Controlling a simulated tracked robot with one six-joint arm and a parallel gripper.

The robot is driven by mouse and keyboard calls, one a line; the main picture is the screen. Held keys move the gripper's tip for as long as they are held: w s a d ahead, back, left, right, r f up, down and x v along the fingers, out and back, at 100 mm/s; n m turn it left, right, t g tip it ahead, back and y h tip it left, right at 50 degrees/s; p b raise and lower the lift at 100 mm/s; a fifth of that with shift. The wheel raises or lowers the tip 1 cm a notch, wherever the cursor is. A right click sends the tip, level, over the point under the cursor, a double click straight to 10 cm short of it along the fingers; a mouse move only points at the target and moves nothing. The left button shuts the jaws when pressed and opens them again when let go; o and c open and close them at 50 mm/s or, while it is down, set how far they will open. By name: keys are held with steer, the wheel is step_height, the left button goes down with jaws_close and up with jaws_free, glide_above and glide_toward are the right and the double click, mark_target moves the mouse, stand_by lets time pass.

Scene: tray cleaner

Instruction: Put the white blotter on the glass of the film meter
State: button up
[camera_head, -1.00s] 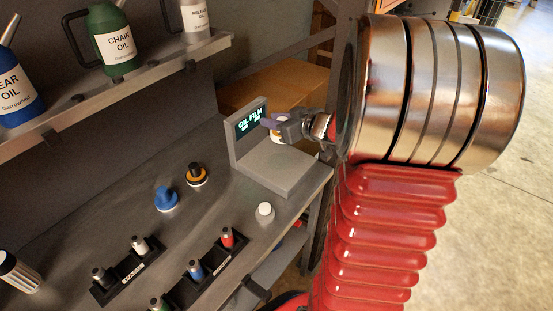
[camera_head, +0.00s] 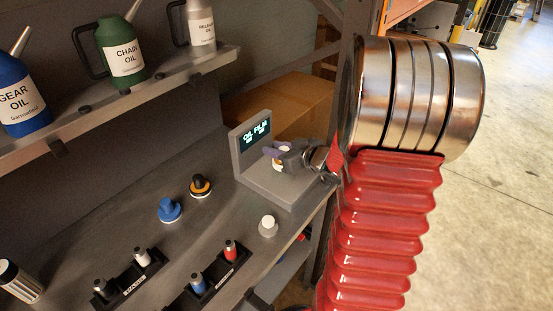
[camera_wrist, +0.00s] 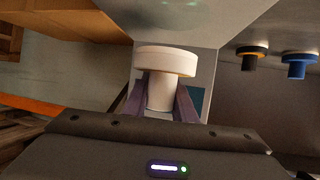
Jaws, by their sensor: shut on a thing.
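The film meter (camera_head: 236,160) stands on the bench, an L-shaped grey block with a lit "OIL FILM" screen (camera_head: 256,134). My gripper (camera_head: 284,154) is in front of the screen, above the meter's flat base. In the wrist view its purple fingers (camera_wrist: 160,100) are shut on the stem of the white blotter (camera_wrist: 166,62). The blotter's wide disc points away from the gripper, towards the base. A dull greenish patch, perhaps the glass (camera_wrist: 188,22), shows near the disc. I cannot tell whether disc and glass touch.
A blue knob (camera_head: 169,209) and a black-and-orange knob (camera_head: 200,186) stand on the bench left of the meter. A white-topped piece (camera_head: 268,224) stands in front of it. Racks with small cylinders are nearer. Oil cans stand on a shelf (camera_head: 180,68) above.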

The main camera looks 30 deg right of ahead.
steer(key=shift+f, duration=0.1)
steer(key=shift+f, duration=2)
steer(key=o, duration=1.1)
steer(key=v, duration=1.2)
